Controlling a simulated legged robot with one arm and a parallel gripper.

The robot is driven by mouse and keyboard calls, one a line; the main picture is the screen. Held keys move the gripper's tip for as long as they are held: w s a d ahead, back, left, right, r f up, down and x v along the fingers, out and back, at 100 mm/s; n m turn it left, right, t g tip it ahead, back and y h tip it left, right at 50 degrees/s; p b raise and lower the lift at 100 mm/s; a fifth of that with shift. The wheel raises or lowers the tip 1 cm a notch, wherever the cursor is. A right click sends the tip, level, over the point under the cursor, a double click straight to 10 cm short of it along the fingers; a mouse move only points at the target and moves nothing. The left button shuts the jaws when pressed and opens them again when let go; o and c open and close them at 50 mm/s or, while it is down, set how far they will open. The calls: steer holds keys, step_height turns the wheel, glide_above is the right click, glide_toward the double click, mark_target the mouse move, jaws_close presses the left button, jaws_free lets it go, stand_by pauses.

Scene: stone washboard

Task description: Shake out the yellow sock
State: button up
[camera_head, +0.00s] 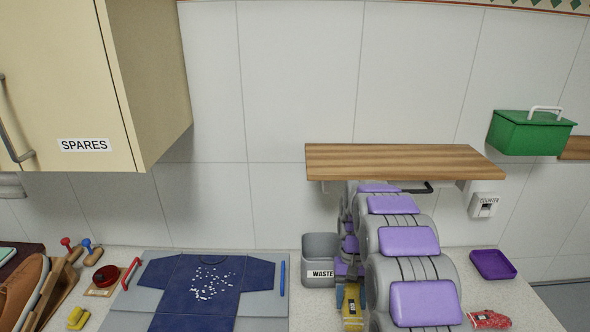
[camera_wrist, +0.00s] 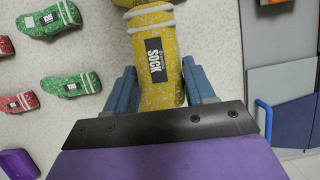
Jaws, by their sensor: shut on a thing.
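The yellow sock (camera_wrist: 158,62) is between the blue fingers of my gripper (camera_wrist: 162,84) in the wrist view. It has white bands and a dark label reading SOCK, and its far end runs out of the top of the picture. My gripper is shut on it. In the head view the yellow sock (camera_head: 352,304) shows at the end of my arm, just right of the grey WASTE bin (camera_head: 320,247). My arm hides part of it, and I cannot tell whether it touches the counter.
A navy shirt with white bits (camera_head: 175,275) lies on a grey board (camera_head: 127,300) at left. A wooden shelf (camera_head: 400,158) is above my arm. A red sock (camera_head: 489,319) and purple tray (camera_head: 493,264) are at right. Green socks (camera_wrist: 49,20) show in the wrist view.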

mark_target(348, 295)
step_height(348, 295, up, 10)
steer(key=shift+n, duration=0.3)
steer(key=f, duration=0.9)
steer(key=shift+s+a+f, duration=0.15)
steer(key=shift+a+f, duration=0.1)
steer(key=v, duration=0.6)
steer(key=shift+s+r, duration=0.1)
steer(key=shift+s, duration=0.25)
step_height(348, 295, up, 4)
steer(key=s, duration=0.1)
step_height(348, 295, down, 11)
steer(key=shift+a+r, duration=0.15)
steer(key=shift+w+r, duration=0.2)
steer(key=shift+w, duration=0.05)
steer(key=shift+s+r, duration=0.4)
steer(key=shift+s, duration=0.05)
steer(key=shift+w+f, duration=0.2)
steer(key=shift+w, duration=0.05)
steer(key=shift+s, duration=0.1)
